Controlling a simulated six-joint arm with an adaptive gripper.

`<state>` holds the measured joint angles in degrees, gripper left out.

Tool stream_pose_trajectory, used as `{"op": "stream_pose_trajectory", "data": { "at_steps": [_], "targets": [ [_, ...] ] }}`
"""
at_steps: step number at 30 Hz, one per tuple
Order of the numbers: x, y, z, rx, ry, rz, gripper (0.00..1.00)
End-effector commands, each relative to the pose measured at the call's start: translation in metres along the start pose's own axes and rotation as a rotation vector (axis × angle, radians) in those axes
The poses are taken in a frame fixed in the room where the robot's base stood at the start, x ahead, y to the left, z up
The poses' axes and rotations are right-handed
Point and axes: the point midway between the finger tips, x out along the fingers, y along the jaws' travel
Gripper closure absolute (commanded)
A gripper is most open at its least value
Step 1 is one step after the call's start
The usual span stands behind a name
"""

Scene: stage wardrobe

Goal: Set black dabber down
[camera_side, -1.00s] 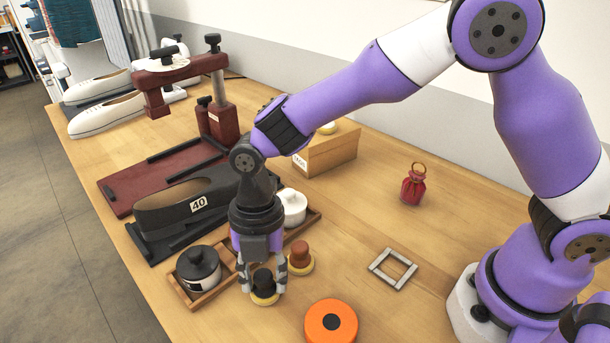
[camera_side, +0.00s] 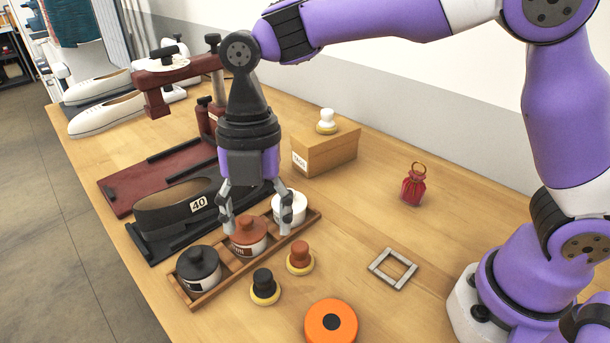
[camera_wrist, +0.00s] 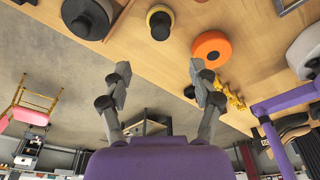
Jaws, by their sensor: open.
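The black dabber (camera_side: 264,284) stands upright on the bare table, with its pale yellow pad down, in front of the pot rack. It also shows near the top of the wrist view (camera_wrist: 160,22). My gripper (camera_side: 257,226) is open and empty. In the side view it hangs in front of the brown pot (camera_side: 248,232), up and behind the black dabber and apart from it. In the wrist view, my open fingers (camera_wrist: 161,75) have nothing between them.
A brown dabber (camera_side: 300,256) stands right of the black one. The rack (camera_side: 236,266) also holds a black pot (camera_side: 198,267) and a white pot (camera_side: 291,207). An orange disc (camera_side: 331,322) and a grey square frame (camera_side: 392,268) lie to the right. A black shoe form (camera_side: 172,207) is at left.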

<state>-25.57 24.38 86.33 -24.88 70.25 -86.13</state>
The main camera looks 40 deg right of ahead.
Motion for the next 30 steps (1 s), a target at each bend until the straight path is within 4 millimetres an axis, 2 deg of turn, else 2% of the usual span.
{"op": "stream_pose_trajectory", "data": {
  "at_steps": [5, 8, 11, 15, 18, 22, 25, 30],
  "targets": [
    [-0.020, -0.005, 0.003, 0.058, -0.007, 0.015, 0.30],
    [-0.037, -0.020, 0.012, 0.270, -0.017, 0.073, 0.30],
    [-0.058, -0.050, 0.025, 0.644, -0.023, 0.176, 0.30],
    [-0.075, -0.105, 0.043, 1.264, 0.000, 0.365, 0.30],
    [-0.075, -0.143, 0.053, 1.655, 0.042, 0.502, 0.30],
    [-0.069, -0.178, 0.061, 2.019, 0.106, 0.648, 0.30],
    [-0.064, -0.194, 0.065, 2.176, 0.143, 0.717, 0.30],
    [-0.061, -0.201, 0.067, 2.251, 0.163, 0.747, 0.30]
  ]
}}
